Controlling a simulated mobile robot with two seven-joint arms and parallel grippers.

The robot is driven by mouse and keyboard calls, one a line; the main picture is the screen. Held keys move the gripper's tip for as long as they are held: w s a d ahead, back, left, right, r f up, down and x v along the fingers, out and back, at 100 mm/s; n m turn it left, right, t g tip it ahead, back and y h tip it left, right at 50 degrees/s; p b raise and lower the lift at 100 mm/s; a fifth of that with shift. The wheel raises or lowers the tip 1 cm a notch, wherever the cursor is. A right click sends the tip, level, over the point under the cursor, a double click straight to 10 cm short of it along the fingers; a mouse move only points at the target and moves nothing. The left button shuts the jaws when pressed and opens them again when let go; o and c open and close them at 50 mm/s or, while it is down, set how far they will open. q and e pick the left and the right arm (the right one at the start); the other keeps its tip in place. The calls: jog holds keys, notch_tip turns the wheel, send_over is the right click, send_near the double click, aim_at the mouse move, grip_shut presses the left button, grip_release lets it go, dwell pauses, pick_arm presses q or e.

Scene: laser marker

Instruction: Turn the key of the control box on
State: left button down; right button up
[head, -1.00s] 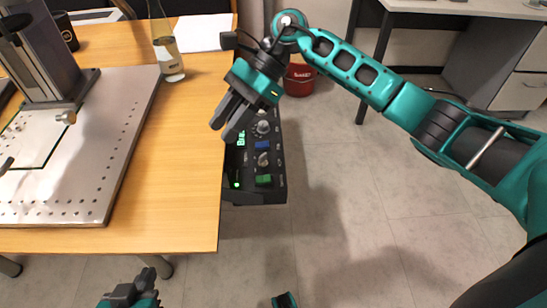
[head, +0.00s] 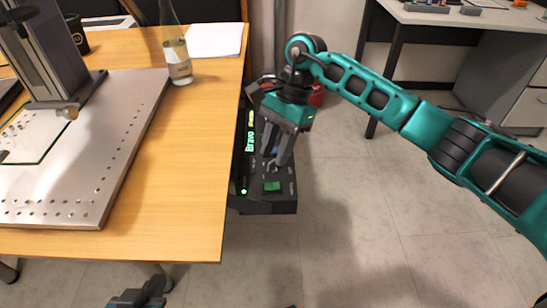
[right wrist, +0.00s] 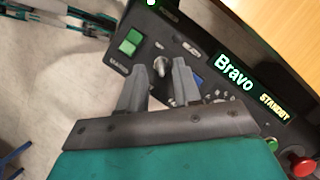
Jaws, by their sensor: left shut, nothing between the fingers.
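The black control box (head: 262,206) is mounted beside the right edge of the wooden table. Its lit display reads "Bravo" and, in the right wrist view (right wrist: 236,76), also "STANDBY". A small silver key or knob (right wrist: 160,64) sits on its panel between a green button (right wrist: 130,41) and a blue one. My right gripper (head: 278,162) is over the panel, pointing down at it. In the right wrist view its fingers (right wrist: 157,72) are apart, with the silver key between their tips in the picture; contact cannot be told. My left gripper (head: 148,284) is shut and empty, low at the bottom edge.
The table (head: 190,170) holds a metal machine plate (head: 110,155), a bottle (head: 177,58), paper (head: 214,41) and a dark mug (head: 76,34). A red emergency button (right wrist: 302,166) sits at the box's other end. A red bucket stands behind my right gripper.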

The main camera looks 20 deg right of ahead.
aim_at(272, 165)
jog(key=shift+x, duration=1.1)
grip_shut()
